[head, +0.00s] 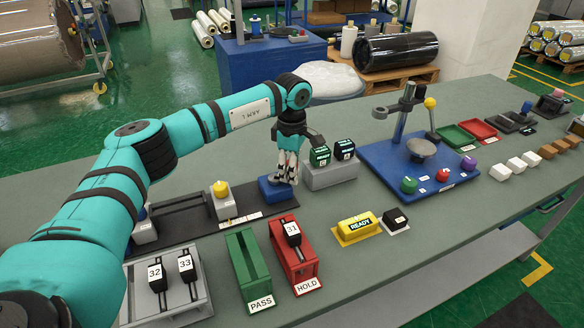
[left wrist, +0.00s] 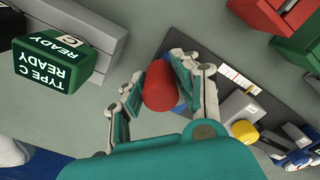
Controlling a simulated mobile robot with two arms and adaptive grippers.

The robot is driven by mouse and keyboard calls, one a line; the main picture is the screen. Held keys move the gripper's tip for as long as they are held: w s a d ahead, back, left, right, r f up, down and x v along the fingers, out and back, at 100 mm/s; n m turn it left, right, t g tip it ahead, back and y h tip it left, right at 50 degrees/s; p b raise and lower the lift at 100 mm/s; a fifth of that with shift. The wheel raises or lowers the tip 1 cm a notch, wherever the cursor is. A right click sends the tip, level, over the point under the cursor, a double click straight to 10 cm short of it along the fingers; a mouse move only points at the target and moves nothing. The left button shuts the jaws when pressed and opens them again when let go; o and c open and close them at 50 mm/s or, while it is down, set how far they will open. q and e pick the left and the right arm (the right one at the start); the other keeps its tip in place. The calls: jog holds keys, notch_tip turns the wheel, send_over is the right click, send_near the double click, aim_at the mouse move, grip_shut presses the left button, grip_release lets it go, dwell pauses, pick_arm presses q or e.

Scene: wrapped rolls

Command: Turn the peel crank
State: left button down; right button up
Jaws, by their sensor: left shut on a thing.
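My left gripper (head: 286,172) reaches down beside a low blue block (head: 272,191) on the table. In the left wrist view my left gripper (left wrist: 160,85) has its fingers on both sides of a red knob (left wrist: 161,88) and is shut on it. The knob seems to be the crank's handle, but the rest of the crank is hidden by the fingers and wrist. In the head view the gripper covers the knob. My right gripper is not in view.
A green READY block (head: 320,156) and a black block (head: 344,150) sit on a grey stand (head: 330,178), close right of the gripper. Green PASS (head: 246,268) and red HOLD (head: 293,256) holders stand in front.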

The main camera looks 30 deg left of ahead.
pick_arm(q)
jog(key=m, duration=0.2)
jog(key=s+m, duration=0.1)
jog(key=shift+s+m+b, duration=0.15)
jog(key=shift+m+b, duration=0.25)
jog(key=s+m, duration=0.1)
jog(key=m, duration=0.1)
jog(key=shift+m+b, duration=0.3)
jog(key=shift+s+a+r+m+b, duration=0.1)
jog(key=shift+s+a+m+b, duration=0.15)
jog(key=shift+m, duration=0.6)
jog(key=shift+s+a+r+m+b, duration=0.15)
jog(key=shift+s+m, duration=0.2)
jog(key=shift+m, duration=0.55)
jog(key=shift+s+a+f+m+b, duration=0.1)
jog(key=shift+s+a+m+b, duration=0.15)
jog(key=shift+m, duration=0.6)
jog(key=shift+d, duration=0.1)
jog(key=c, duration=1.3)
grip_release()
jog(key=o, duration=0.3)
jog(key=shift+s, duration=0.15)
